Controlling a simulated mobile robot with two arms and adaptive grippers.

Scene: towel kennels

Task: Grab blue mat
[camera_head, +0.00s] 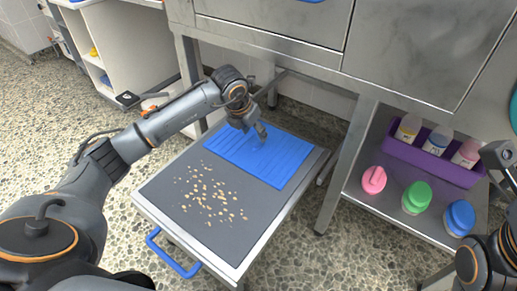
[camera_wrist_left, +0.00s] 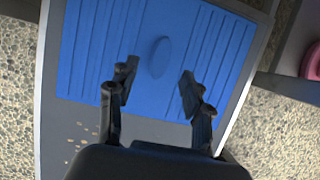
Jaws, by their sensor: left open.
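The blue mat (camera_head: 276,158) lies flat on the far half of a low grey-topped table. It has ridged lines and a small raised oval handle (camera_wrist_left: 161,57), seen in the left wrist view. My left gripper (camera_head: 262,136) is above the mat. In the left wrist view its two fingers (camera_wrist_left: 158,85) are apart, with the mat below and the handle just beyond and between them; nothing is held. The blue mat also fills much of the left wrist view (camera_wrist_left: 100,45). My right arm shows at the right edge of the head view; its fingertips are not clearly seen.
The low table (camera_head: 160,208) has a blue handle (camera_head: 172,255) at its front and scattered tan bits (camera_head: 211,195) on its dark top. A metal shelf at right holds a purple tray (camera_head: 431,164) of bottles and pink, green and blue-lidded containers. Speckled floor is open at left.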

